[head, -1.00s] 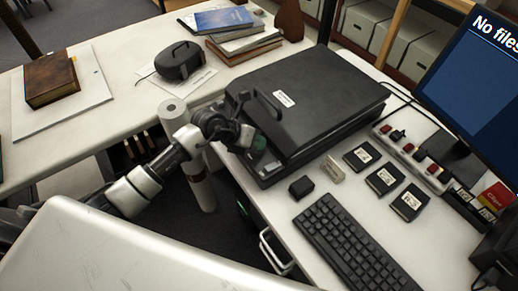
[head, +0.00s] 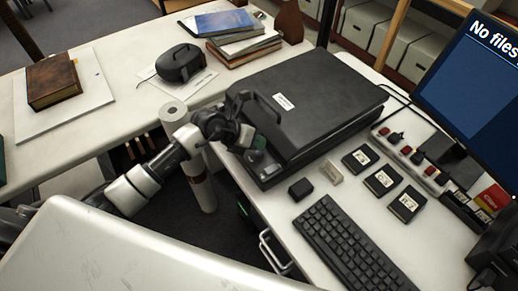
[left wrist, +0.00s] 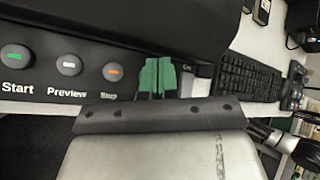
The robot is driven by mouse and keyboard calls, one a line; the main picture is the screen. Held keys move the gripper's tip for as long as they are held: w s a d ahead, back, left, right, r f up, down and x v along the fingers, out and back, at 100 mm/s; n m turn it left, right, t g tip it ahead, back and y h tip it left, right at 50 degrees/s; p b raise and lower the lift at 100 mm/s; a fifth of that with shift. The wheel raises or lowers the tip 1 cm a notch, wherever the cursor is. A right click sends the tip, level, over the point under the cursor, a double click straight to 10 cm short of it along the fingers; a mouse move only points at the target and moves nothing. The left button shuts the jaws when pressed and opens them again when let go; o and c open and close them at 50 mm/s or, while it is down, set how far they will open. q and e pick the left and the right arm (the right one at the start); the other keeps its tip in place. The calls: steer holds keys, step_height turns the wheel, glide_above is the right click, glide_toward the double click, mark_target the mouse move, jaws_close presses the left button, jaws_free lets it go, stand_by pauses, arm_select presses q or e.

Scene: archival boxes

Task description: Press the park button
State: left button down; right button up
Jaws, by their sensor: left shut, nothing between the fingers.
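The black scanner (head: 315,95) lies on the right-hand desk, its lid closed. The left wrist view shows its front panel (left wrist: 85,50) with a green Start button (left wrist: 16,57), a white Preview button (left wrist: 69,64) and an orange button (left wrist: 113,71) whose label is partly covered. My left gripper (head: 259,148) is at the panel in the head view. Its green fingertips (left wrist: 157,72) are shut with nothing between them, right of the orange button. A partly hidden label shows just right of the fingers. I see no button marked Park; the fingers hide that panel part. Contact cannot be told. My right gripper is not in view.
A small black box (head: 300,189), a keyboard (head: 345,245) and several black labelled squares (head: 382,180) lie right of the scanner. A monitor (head: 475,85) stands at right.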

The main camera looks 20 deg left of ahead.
arm_select(q)
step_height(320, 180, up, 5)
steer(key=p, duration=0.4)
steer(key=shift+r, duration=0.1)
stand_by(0.5)
stand_by(0.4)
